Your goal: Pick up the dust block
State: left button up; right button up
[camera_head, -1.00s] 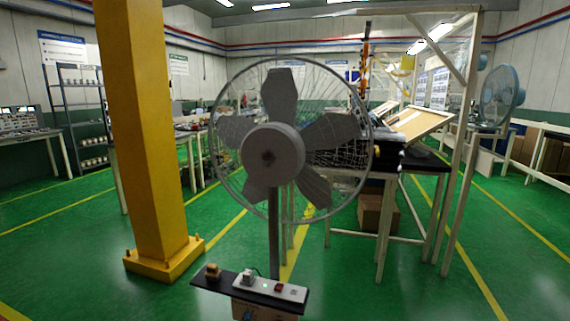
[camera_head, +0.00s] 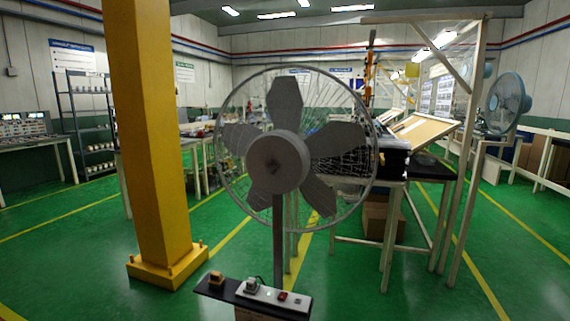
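A small brown-and-tan block (camera_head: 216,278) sits on the left end of a narrow black shelf (camera_head: 232,296) at the bottom of the view. It may be the dust block, but it is too small to be sure. Beside it on the shelf is a pale power strip (camera_head: 272,294) with a grey plug (camera_head: 252,286) and a red switch (camera_head: 283,296). Neither of my grippers shows.
A large grey caged fan (camera_head: 278,162) on a pole stands behind the shelf. A thick yellow pillar (camera_head: 150,150) stands to the left. A workbench (camera_head: 425,168) with a tilted board is behind right. Green floor (camera_head: 80,260) is open at left.

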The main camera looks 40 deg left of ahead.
aim_at(216, 280)
jog(key=u, duration=1.7)
jog(key=i+j, duration=0.15)
